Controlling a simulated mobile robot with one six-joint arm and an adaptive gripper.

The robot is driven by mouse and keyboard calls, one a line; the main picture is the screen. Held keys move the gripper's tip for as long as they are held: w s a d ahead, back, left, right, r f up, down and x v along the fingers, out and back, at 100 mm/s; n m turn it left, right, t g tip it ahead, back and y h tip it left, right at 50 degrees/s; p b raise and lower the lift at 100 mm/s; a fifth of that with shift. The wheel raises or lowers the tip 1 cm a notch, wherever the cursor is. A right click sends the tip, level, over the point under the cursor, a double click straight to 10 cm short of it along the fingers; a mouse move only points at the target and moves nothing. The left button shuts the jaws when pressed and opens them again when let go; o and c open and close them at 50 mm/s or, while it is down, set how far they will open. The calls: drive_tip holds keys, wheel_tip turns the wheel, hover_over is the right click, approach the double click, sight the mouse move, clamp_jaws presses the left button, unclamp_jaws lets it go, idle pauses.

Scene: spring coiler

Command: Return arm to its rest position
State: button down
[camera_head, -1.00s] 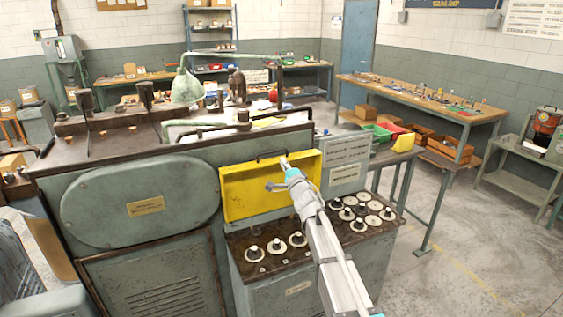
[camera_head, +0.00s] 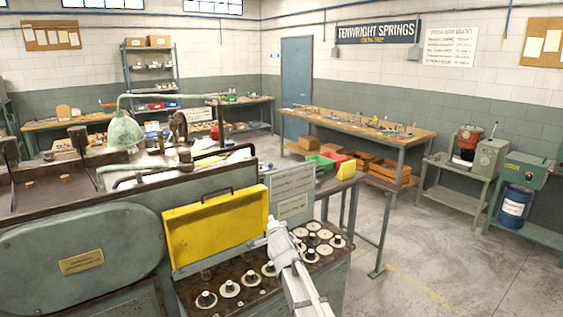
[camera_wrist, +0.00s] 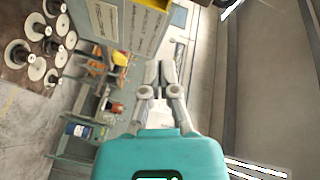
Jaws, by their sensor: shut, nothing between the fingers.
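My gripper (camera_wrist: 163,75) shows in the wrist view beyond its teal body. Its two fingers are together with nothing between them. In the head view my arm reaches up from the bottom, in front of the machine's dial panel; I cannot make out the fingers there. The yellow cover (camera_head: 215,232) stands raised at the back of the panel (camera_head: 240,299), just left of my arm's end. The cover's edge also shows at the top of the wrist view (camera_wrist: 154,4). No contact between gripper and cover is visible.
The large green coiler housing (camera_head: 80,255) fills the left. Black knobs on pale dials (camera_head: 229,288) stand on the panel by my arm. A side table with red and green bins (camera_head: 319,165) is behind. The floor at right (camera_head: 450,260) is clear.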

drive_tip(key=s+d+f+n+g+h, duration=0.45)
drive_tip(key=s+d+f+g, duration=0.35)
drive_tip(key=s+d+f, duration=0.45)
drive_tip(key=s+d+f+n+g, duration=0.2)
drive_tip(key=s+d+n+g, duration=0.1)
drive_tip(key=s, duration=0.8)
drive_tip(key=s+d+f+n+g+y, duration=0.1)
drive_tip(key=s+d+n+g, duration=0.3)
drive_tip(key=s, duration=0.6)
drive_tip(key=shift+s+d+f+g, duration=0.35)
drive_tip(key=shift+d+f+g, duration=0.15)
drive_tip(key=shift+f+g, duration=0.25)
